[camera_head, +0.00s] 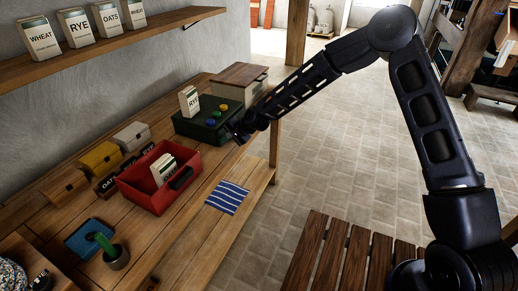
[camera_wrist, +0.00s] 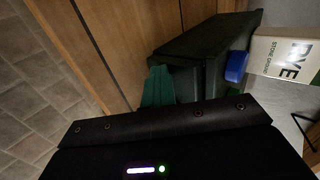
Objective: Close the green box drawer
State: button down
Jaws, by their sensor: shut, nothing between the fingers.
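The dark green box (camera_head: 187,128) stands on the workbench near its far end. A white RYE packet (camera_head: 190,101) and yellow, blue and green knobs show on its top. My gripper (camera_head: 234,131) is at the box's right front side, close to it. In the wrist view the box (camera_wrist: 207,40) fills the upper right, with the blue knob (camera_wrist: 236,66) and RYE packet (camera_wrist: 286,55) beside it. Green fingers of my gripper (camera_wrist: 157,84) are shut and empty against or very near the box front. How far the drawer stands out is hard to tell.
A striped blue cloth (camera_head: 228,197) lies at the bench edge. A wooden box (camera_head: 240,78) stands behind the green one. A plank shelf (camera_head: 110,43) holds several packets above.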

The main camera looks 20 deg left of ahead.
jog(key=shift+a+r, duration=0.15)
jog(key=shift+d, duration=0.25)
jog(key=d, duration=0.4)
jog(key=shift+w, duration=0.1)
jog(key=w+d+r+n+t+h, duration=0.15)
jog(key=w+d+r, duration=0.4)
jog(key=d, duration=0.95)
jog(key=w+d+r+t+h, duration=0.1)
jog(key=w+d+r+h, duration=0.15)
jog(key=d+r, duration=0.9)
jog(key=w+d+r+n+t+h, duration=0.1)
jog(key=w+d+r+t+h, duration=0.3)
jog(key=d, duration=1.3)
jog(key=s+d+r+m+g, duration=0.1)
jog(key=s+d+r, duration=0.3)
jog(key=d, duration=0.5)
jog(key=s+d+r+m+g, duration=0.1)
jog(key=s+d+r, duration=0.3)
jog(key=d, duration=0.6)
jog(key=s+d+r+h, duration=0.1)
jog(key=s+d+r, duration=0.1)
jog(key=s+d, duration=0.9)
jog(key=shift+s+d+r, duration=0.25)
jog(key=shift+s+d, duration=0.15)
jog(key=shift+s, duration=0.1)
